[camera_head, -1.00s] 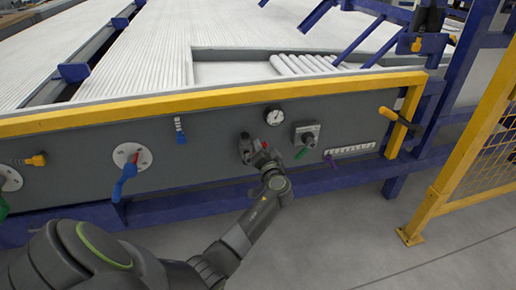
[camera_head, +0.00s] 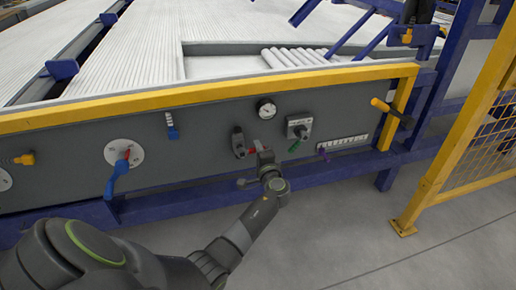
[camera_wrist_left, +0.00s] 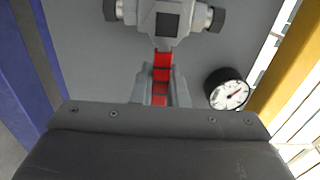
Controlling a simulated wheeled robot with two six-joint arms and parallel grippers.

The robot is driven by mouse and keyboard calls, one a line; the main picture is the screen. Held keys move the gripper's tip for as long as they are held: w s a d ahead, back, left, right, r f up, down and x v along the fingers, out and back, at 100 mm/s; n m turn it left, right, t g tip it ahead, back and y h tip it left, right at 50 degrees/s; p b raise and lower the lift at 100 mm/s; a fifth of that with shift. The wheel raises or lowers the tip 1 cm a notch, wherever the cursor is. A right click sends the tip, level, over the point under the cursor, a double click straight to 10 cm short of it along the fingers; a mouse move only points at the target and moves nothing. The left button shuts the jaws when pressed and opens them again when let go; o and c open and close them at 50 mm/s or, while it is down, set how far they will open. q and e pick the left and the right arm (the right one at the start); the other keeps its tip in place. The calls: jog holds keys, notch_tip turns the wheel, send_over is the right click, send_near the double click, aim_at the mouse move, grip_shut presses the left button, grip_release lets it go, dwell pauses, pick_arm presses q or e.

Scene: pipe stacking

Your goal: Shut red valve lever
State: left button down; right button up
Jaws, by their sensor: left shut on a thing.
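The red valve lever (camera_wrist_left: 162,66) extends from a grey valve body (camera_wrist_left: 165,20) in the left wrist view, with its lower part between my left gripper's fingers (camera_wrist_left: 161,98). My left gripper is shut on it. In the head view, a small red piece of the lever (camera_head: 251,150) shows beside the dark valve body (camera_head: 238,142) on the grey panel. My left gripper (camera_head: 258,158) is just below and right of that body, partly hiding the lever. My right gripper is not in view.
A round gauge (camera_head: 266,109) and a box with a green knob (camera_head: 299,128) sit close by on the panel. A blue lever (camera_head: 115,180) is to the left. A yellow rail (camera_head: 200,97) runs above, and a yellow mesh fence (camera_head: 480,140) stands at right.

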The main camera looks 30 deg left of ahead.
pick_arm(q)
jog(key=shift+f, duration=0.1)
dwell(0.5)
jog(key=c, duration=1.4)
grip_release()
jog(key=shift+c, duration=0.2)
